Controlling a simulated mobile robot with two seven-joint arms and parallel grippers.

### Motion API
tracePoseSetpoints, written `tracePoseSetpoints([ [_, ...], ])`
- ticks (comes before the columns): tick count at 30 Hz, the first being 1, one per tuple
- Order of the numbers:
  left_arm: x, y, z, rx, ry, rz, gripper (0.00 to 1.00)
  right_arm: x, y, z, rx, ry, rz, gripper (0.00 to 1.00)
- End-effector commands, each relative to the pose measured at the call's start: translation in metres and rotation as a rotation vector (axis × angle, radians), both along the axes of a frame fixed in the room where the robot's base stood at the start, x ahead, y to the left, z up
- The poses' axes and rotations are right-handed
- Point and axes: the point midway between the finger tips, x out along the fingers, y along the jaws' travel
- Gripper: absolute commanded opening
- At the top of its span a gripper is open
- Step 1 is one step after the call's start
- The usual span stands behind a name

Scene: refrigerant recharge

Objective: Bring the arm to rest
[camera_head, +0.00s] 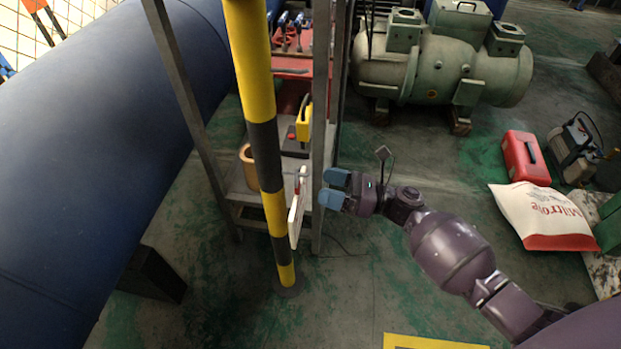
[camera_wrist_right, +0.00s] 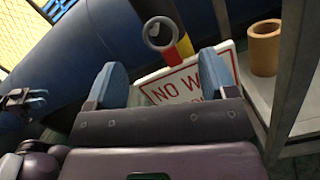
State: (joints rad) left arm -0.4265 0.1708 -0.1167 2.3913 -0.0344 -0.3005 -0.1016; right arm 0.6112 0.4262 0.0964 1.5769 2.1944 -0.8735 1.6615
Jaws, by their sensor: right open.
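My right gripper (camera_head: 329,188) comes in from the right in the head view, its two blue fingers apart, with nothing seen between them. It is just right of a grey metal rack post and the white sign. In the right wrist view the open fingers (camera_wrist_right: 160,80) stand in front of the white sign (camera_wrist_right: 180,88), which has red lettering starting "NO W"; part of it is hidden behind the gripper. The sign (camera_head: 296,218) hangs edge-on beside the striped pole in the head view. A grey ring (camera_wrist_right: 160,33) with a red part stands above the sign.
The yellow-black pole (camera_head: 265,150) and grey rack (camera_head: 318,150) stand close to the gripper's left. A tan cup (camera_head: 247,166) sits on the rack. A large blue pipe (camera_head: 100,150) fills the left. A green machine (camera_head: 440,65), red case (camera_head: 525,157) and white sack (camera_head: 540,215) lie beyond. Floor right of the rack is open.

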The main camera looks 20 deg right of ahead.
Motion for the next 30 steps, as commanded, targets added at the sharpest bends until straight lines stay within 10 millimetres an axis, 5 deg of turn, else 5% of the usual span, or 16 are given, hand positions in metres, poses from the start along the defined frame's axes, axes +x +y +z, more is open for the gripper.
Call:
tracePoseSetpoints([
  [7,0.001,0.0,0.002,0.008,0.01,-0.004,0.43,-0.017,-0.023,-0.003,0.001,-0.001,0.001,0.78],
  [19,0.003,0.0,0.005,0.01,0.006,-0.008,0.43,-0.026,-0.025,-0.004,-0.048,-0.02,-0.005,0.78],
  [30,0.006,0.005,0.039,-0.011,-0.035,0.031,0.43,-0.104,-0.013,-0.013,-0.753,-0.336,-0.014,0.78],
])
